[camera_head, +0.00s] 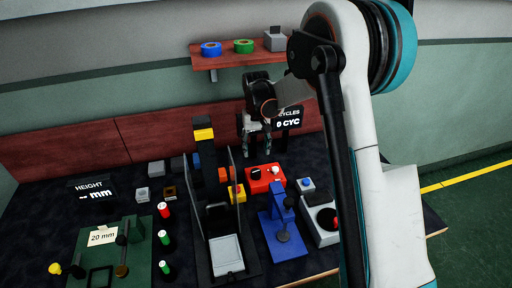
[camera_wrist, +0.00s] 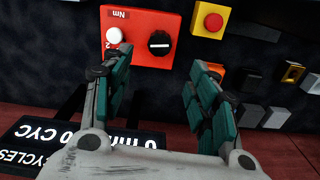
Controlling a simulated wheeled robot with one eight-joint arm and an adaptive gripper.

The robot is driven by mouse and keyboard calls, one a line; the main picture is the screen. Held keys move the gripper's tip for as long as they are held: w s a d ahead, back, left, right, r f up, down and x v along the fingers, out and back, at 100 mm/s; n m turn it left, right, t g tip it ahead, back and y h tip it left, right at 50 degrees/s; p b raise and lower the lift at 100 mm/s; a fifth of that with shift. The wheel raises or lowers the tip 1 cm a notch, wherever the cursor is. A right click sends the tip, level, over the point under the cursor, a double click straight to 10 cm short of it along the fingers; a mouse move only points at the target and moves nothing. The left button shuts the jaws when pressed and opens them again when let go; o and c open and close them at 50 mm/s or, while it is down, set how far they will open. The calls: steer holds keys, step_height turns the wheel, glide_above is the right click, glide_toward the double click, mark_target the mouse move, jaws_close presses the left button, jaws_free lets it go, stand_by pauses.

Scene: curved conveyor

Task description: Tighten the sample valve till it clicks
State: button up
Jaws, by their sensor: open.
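The valve appears to be the round black knob with a white mark (camera_wrist: 159,43) on a red box (camera_wrist: 147,17) labelled "Nm". A white button or lamp (camera_wrist: 114,36) sits beside the knob. In the head view the red box (camera_head: 262,187) lies on the dark bench top. My gripper (camera_wrist: 161,63) is open and empty, its teal-padded fingers spread wide. In the wrist view the knob shows between and beyond the fingertips, apart from them. In the head view my gripper (camera_head: 256,143) is above and behind the red box, partly hidden by its own links.
A yellow box with a red button (camera_wrist: 210,20) stands close to the red box. A "0 CYC" display (camera_head: 288,118) is behind my gripper. A blue stand (camera_head: 283,235) and a grey press-like fixture (camera_head: 226,255) are in front. A shelf (camera_head: 228,60) hangs above.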

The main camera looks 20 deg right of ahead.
mark_target(256, 171)
step_height(256, 171, down, 13)
steer(key=n+b, duration=0.4)
steer(key=n, duration=0.2)
steer(key=shift+w+f+b, duration=0.1)
steer(key=shift+f+b, duration=0.05)
steer(key=shift+b, duration=0.15)
steer(key=c, duration=1.1)
